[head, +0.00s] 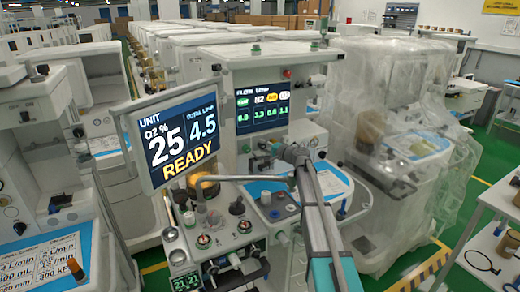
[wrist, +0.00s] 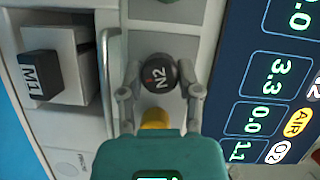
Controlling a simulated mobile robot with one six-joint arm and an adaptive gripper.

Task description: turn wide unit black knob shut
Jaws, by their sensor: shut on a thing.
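The black knob (wrist: 157,74), labelled N2 with a small red mark, sits on the pale panel of the wide unit (head: 215,95). In the wrist view my gripper (wrist: 160,88) has one finger on each side of the knob and is shut on it. In the head view my gripper (head: 268,150) reaches the panel under the flow display (head: 262,103); the knob cannot be made out there. The display reads 3.3 for N2. A yellow knob (wrist: 154,117) sits just below the black one, partly hidden by my gripper's body.
A black block marked M1 (wrist: 40,74) sticks out left of the gripper. A tilted screen (head: 178,138) reads 25, 4.5 and READY. A plastic-covered unit (head: 385,90) stands at the right. A white table (head: 485,270) is at lower right, with green floor between.

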